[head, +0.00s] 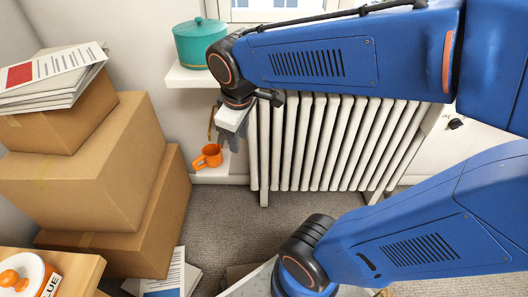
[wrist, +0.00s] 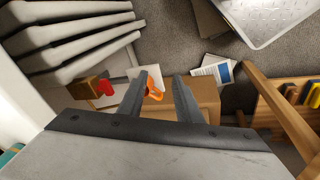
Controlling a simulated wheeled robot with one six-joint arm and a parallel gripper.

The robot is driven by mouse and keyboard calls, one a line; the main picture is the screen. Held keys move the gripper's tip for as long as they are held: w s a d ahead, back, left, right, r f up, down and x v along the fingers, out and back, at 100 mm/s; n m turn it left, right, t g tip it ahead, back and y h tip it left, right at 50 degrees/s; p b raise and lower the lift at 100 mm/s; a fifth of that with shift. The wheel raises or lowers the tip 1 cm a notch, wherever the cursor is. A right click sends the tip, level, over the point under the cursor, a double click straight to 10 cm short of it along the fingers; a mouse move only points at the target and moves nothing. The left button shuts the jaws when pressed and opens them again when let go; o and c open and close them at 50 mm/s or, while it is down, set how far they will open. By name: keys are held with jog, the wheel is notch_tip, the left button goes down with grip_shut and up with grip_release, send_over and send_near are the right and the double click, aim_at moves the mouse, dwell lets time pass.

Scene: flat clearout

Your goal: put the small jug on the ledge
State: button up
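The small jug looks to be the orange cup-like vessel with a side handle (head: 208,156). It appears upright at a low white ledge (head: 213,174) beside the radiator. My gripper (head: 236,142) hangs fingers-down just to its right and above it. In the wrist view my gripper (wrist: 163,76) has its two fingers apart with nothing clamped between them. Part of the orange jug (wrist: 155,93) shows beyond the fingers, close to the left one, which partly hides it. A higher white ledge (head: 188,78) is on the wall.
A teal lidded pot (head: 200,42) stands on the higher ledge. A white radiator (head: 330,145) is right of my gripper. Stacked cardboard boxes (head: 85,165) with papers fill the left. In the wrist view, a red item (wrist: 106,87) and a gold-brown block (wrist: 85,88) are near the jug.

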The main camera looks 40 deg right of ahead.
jog(key=s+d+m+t, duration=0.2)
jog(key=s+m, duration=0.4)
jog(key=s, duration=0.2)
jog(key=shift+s+m+y, duration=0.3)
jog(key=shift+y, duration=0.1)
jog(key=shift+d, duration=0.2)
